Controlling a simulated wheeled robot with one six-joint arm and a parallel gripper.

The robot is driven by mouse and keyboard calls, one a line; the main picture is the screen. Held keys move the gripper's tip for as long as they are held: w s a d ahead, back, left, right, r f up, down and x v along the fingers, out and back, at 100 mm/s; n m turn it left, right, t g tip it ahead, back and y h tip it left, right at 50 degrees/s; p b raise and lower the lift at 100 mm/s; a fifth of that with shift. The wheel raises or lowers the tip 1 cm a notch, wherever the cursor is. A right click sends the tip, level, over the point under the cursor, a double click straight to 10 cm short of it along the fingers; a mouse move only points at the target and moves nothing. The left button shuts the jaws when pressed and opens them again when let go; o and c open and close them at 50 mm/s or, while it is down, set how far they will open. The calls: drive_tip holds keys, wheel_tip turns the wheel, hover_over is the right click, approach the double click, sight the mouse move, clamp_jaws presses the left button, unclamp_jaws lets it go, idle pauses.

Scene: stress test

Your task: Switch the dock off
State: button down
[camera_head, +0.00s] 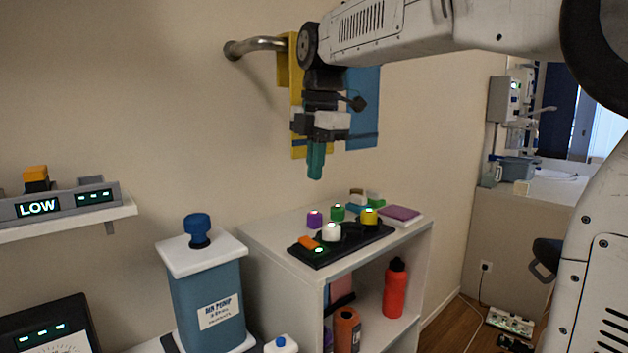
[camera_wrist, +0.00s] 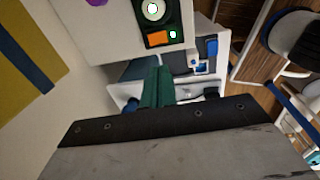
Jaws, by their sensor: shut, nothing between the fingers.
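A black panel (camera_head: 343,245), which looks like the dock, lies on top of the white cabinet. No readable label confirms this. At its front left end is an orange switch (camera_head: 307,242) beside a lit green light (camera_head: 319,250). In the wrist view the orange switch (camera_wrist: 157,38) lies just beyond the fingertips, near a white round knob (camera_wrist: 154,9). My gripper (camera_head: 316,174) has teal fingers, shut and empty, pointing down above the cabinet, apart from the panel. The fingers also show in the wrist view (camera_wrist: 157,78).
A purple book-like block (camera_head: 400,213) lies at right. A blue pump box (camera_head: 207,300) stands left of the cabinet. A grey unit reading "LOW" (camera_head: 75,206) sits on the left shelf. A pipe (camera_head: 255,46) juts from the wall.

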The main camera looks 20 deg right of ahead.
sight(305, 238)
drive_tip(key=shift+w, duration=0.1)
drive_tip(key=shift+w+a+r, duration=0.15)
drive_tip(key=shift+w+r, duration=0.05)
drive_tip(key=shift+w, duration=0.4)
drive_tip(key=f, duration=0.4)
drive_tip(key=w+f, duration=0.1)
drive_tip(key=f, duration=0.9)
drive_tip(key=shift+w+a, duration=0.25)
drive_tip(key=shift+w, duration=0.1)
drive_tip(key=shift+d, duration=0.1)
